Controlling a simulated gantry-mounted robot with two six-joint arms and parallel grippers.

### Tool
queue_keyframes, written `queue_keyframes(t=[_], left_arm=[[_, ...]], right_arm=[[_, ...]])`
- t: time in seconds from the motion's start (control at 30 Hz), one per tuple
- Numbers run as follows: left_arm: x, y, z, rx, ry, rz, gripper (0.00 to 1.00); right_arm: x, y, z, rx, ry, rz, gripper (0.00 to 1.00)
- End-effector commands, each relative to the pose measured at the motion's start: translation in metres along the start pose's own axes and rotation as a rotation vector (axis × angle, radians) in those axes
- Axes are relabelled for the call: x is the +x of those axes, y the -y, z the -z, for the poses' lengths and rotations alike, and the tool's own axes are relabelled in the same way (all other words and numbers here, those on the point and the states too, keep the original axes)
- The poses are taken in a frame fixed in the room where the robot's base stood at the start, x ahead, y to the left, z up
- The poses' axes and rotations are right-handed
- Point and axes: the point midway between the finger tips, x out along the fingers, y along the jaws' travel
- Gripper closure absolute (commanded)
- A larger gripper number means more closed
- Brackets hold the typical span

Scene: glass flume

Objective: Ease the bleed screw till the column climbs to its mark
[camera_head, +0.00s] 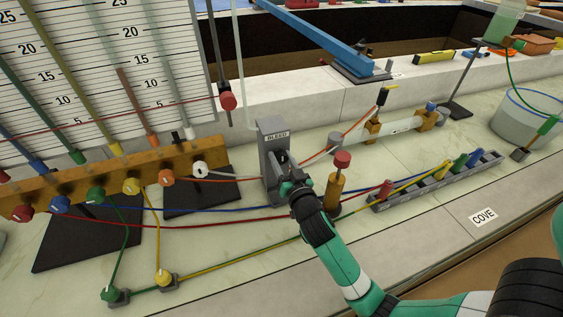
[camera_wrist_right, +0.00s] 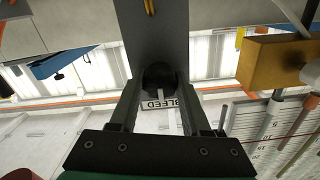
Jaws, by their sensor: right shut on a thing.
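The grey bleed post (camera_head: 270,150) stands on the bench, with a BLEED label at its top. My right gripper (camera_head: 282,172) is at the post's face, and its own fingers hide most of the screw. In the right wrist view my right gripper (camera_wrist_right: 159,95) is shut on a round black knob (camera_wrist_right: 158,78), the bleed screw, in front of the post. Coloured columns stand against the numbered scale board (camera_head: 95,60). The orange column (camera_head: 136,105) ends between 10 and 15; the clear tube's level is hard to tell. A red line crosses the board to a red knob (camera_head: 228,100). My left gripper is out of view.
A wooden manifold (camera_head: 60,185) with coloured fittings carries the tubes. Hoses cross the bench around the post. A red-capped wooden post (camera_head: 336,185) stands close to my right wrist. A grey rack (camera_head: 440,182) lies to the right, with a bucket (camera_head: 530,117) beyond.

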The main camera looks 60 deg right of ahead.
Motion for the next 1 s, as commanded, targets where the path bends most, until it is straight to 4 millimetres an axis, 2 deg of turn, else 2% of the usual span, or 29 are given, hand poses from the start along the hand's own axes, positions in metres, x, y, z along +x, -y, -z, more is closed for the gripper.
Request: queue_keyframes(t=[0.1,0.13,0.27,0.57,0.67,0.77,1.0], left_arm=[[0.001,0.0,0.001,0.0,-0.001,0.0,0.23],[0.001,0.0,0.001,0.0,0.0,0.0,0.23],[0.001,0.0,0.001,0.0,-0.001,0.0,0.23],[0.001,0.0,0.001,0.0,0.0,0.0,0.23],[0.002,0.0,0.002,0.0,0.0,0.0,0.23],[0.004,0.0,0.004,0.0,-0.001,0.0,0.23],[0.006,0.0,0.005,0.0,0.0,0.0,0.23]], right_arm=[[0.0,0.0,0.001,0.0,0.0,0.0,1.0],[0.0,0.0,0.001,0.0,0.0,0.0,0.47],[0.0,0.0,0.001,-0.001,0.0,0.0,0.24],[-0.001,0.0,0.0,-0.003,0.001,0.0,0.23],[-0.009,0.0,0.0,-0.003,0.002,0.001,0.23],[-0.025,0.001,0.001,-0.003,0.003,0.003,0.23],[-0.083,0.001,-0.001,-0.004,0.004,0.004,0.23]])
